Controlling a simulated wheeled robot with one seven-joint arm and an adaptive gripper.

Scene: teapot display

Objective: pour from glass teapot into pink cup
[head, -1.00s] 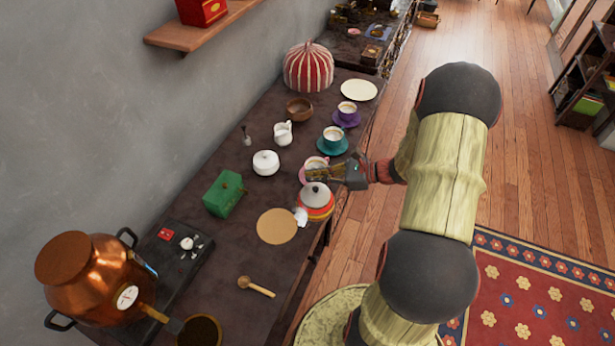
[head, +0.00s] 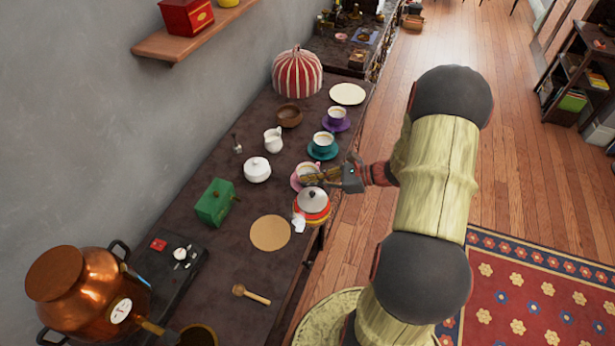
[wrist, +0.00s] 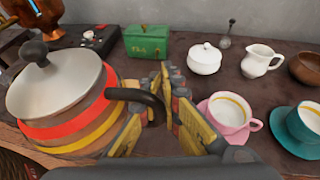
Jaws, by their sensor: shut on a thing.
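The teapot (head: 312,207) has red, orange and yellow stripes and a grey lid with a dark knob; no clear glass shows. It looks upright at the table's front edge; I cannot tell whether it touches the table. My gripper (head: 320,178) is shut on its black handle, and in the wrist view the fingers (wrist: 165,95) close around the handle (wrist: 140,97) to the right of the teapot body (wrist: 65,105). The pink cup (wrist: 230,112) stands on a pink saucer, right of my fingers. In the head view the pink cup (head: 304,170) is partly hidden by my fingers.
A teal cup (head: 323,139) and a purple-saucer cup (head: 336,114) stand beyond the pink cup. A white sugar bowl (head: 257,172), a creamer (head: 273,140) and a green box (head: 214,203) stand toward the wall. A round tan mat (head: 270,233) lies bare.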

